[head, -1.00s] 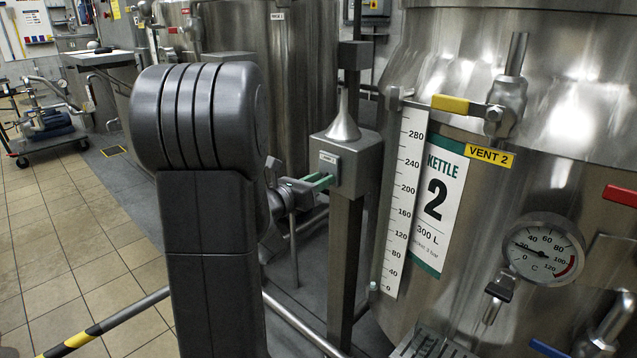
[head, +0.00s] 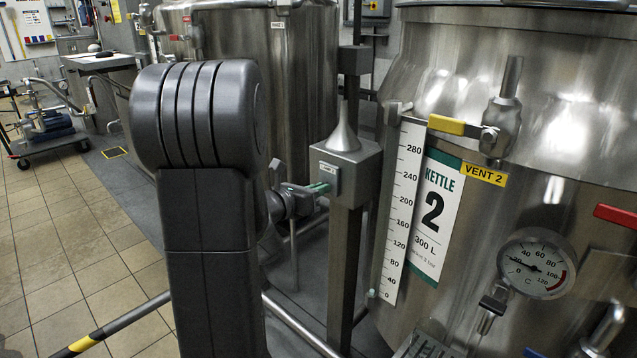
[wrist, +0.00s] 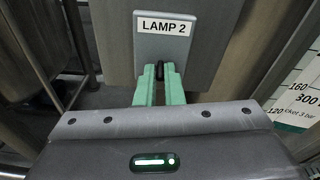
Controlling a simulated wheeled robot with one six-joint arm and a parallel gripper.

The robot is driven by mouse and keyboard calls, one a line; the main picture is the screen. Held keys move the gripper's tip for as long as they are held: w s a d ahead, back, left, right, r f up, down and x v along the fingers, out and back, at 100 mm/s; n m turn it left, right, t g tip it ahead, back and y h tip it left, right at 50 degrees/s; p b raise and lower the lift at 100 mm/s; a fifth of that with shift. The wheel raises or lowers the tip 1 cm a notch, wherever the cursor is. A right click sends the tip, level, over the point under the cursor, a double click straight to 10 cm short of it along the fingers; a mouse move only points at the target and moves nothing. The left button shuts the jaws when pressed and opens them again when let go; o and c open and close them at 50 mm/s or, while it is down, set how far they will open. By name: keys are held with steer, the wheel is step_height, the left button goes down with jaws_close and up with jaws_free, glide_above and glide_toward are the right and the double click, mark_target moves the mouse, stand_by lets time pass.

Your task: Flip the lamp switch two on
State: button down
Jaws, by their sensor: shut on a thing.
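Lamp switch two is a small dark toggle (wrist: 160,69) below the "LAMP 2" label (wrist: 164,24) on a light grey plate. In the head view the plate (head: 326,173) is on the front of a grey box on a post. My gripper has green fingers, and their tips (wrist: 160,72) are on both sides of the toggle, shut on it. The fingers hide part of the toggle, and I cannot tell which way it is set. In the head view my gripper (head: 319,187) is small and partly hidden behind my own arm.
The grey box (head: 361,172) carries a metal cone on top. Kettle 2 (head: 570,120) stands close on the right, with a white level scale (head: 403,205), a yellow-handled vent valve (head: 447,124) and a gauge (head: 537,264). A rail (head: 300,325) runs low in front.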

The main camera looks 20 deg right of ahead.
steer(key=r+g+y+p, duration=0.1)
steer(key=y+p, duration=0.1)
steer(key=p, duration=0.4)
steer(key=g+y+p, duration=0.1)
steer(key=y+p, duration=0.1)
steer(key=p, duration=0.5)
steer(key=r+g+y+p, duration=0.1)
steer(key=y+p, duration=0.2)
steer(key=p, duration=0.4)
steer(key=shift+d+r, duration=0.25)
steer(key=shift+r, duration=0.1)
steer(key=shift+w+f+y+p, duration=0.1)
steer(key=shift+y+p, duration=0.3)
steer(key=shift+p, duration=0.8)
steer(key=shift+f, duration=0.1)
steer(key=c, duration=1.6)
jaws_free()
steer(key=shift+o, duration=0.2)
